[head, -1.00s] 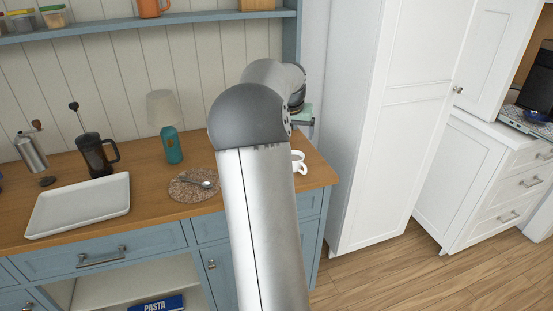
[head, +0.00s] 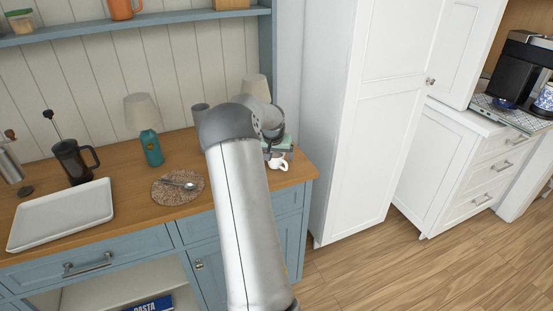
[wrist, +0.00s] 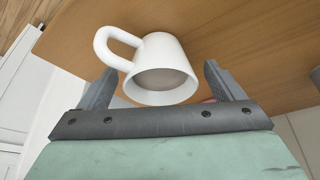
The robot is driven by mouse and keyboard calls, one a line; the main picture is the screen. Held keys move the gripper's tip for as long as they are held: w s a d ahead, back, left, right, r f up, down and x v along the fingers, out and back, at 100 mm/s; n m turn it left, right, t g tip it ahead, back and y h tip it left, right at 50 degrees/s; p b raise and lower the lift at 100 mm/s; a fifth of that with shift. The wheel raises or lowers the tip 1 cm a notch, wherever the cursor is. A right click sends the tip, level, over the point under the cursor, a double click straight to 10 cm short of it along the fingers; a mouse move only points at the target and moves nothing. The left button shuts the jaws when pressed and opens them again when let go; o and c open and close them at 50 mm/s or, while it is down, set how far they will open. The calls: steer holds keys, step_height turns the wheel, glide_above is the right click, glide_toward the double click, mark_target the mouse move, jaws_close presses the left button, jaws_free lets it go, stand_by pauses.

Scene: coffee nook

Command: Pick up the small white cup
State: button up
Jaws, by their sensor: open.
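The small white cup (head: 279,164) stands on the wooden counter near its right end, with its handle to the right in the head view. In the wrist view the white cup (wrist: 165,55) has its open mouth facing my gripper and its handle at upper left. My gripper (wrist: 160,70) is open, with one finger on each side of the cup's rim and a gap on both sides. I cannot tell how far the fingertips reach along the cup. In the head view my arm hides most of the gripper; only its pale green body (head: 286,144) shows.
A grey cup (head: 200,112) and a second lamp (head: 257,86) stand behind my arm. A teal lamp (head: 151,145), a round mat (head: 165,196) with a spoon, a French press (head: 73,160) and a white tray (head: 65,215) are to the left. A tall white cabinet (head: 350,130) stands to the right.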

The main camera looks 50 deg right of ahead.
steer(key=shift+x, duration=0.75)
steer(key=c, duration=1.2)
steer(key=shift+r, duration=0.1)
